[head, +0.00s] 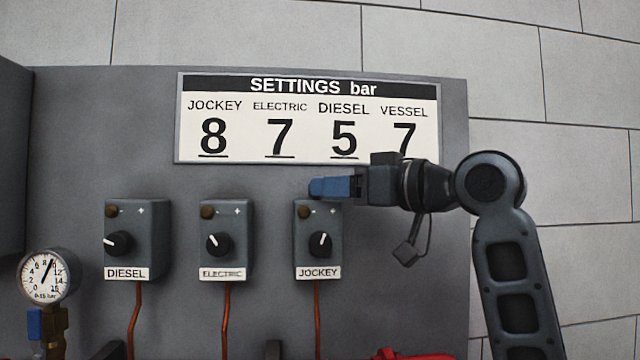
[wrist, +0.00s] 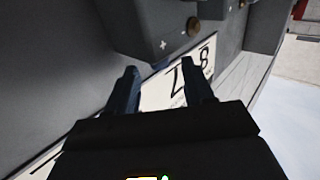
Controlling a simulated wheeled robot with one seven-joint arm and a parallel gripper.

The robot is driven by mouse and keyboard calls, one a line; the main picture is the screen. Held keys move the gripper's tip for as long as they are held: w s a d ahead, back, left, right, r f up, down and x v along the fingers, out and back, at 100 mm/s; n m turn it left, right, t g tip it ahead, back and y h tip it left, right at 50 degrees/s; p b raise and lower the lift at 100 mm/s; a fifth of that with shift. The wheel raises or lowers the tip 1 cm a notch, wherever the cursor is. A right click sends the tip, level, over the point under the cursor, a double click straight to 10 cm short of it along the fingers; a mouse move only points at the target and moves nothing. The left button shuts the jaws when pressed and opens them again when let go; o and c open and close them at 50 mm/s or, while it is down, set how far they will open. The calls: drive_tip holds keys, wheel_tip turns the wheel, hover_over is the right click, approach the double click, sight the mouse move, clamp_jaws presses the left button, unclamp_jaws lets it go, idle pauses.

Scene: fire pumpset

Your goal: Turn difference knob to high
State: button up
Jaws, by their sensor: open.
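Three grey switch boxes are mounted in a row in the head view: DIESEL (head: 128,235), ELECTRIC (head: 222,240) and JOCKEY (head: 335,225). Each has a black knob, with a small brass knob and minus and plus marks above it. The JOCKEY black knob (head: 320,245) points up and slightly right. The JOCKEY brass knob (head: 308,212) is just below my fingertips. My gripper (head: 316,187) is open and empty, beside the top of the JOCKEY box. In the wrist view, my two fingers (wrist: 160,82) are spread below a box with a brass knob (wrist: 193,26); its label is hidden.
A SETTINGS bar sign (head: 305,88) is above the boxes, its VESSEL number partly covered by my arm. A pressure gauge (head: 46,278) is at the lower left. A red part (head: 415,355) shows at the bottom edge. Copper pipes (head: 317,310) run down from the boxes.

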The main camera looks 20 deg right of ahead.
drive_tip(key=shift+x, duration=1.55)
drive_tip(key=shift+c, duration=0.2)
clamp_jaws()
drive_tip(key=shift+a+n+g+y, duration=0.1)
drive_tip(key=shift+n+g+y, duration=0.45)
drive_tip(key=shift+y, duration=0.25)
drive_tip(key=shift+o, duration=0.2)
unclamp_jaws()
drive_tip(key=shift+s, duration=0.1)
drive_tip(key=b+v, duration=0.1)
drive_tip(key=v, duration=0.6)
drive_tip(key=shift+s, duration=0.3)
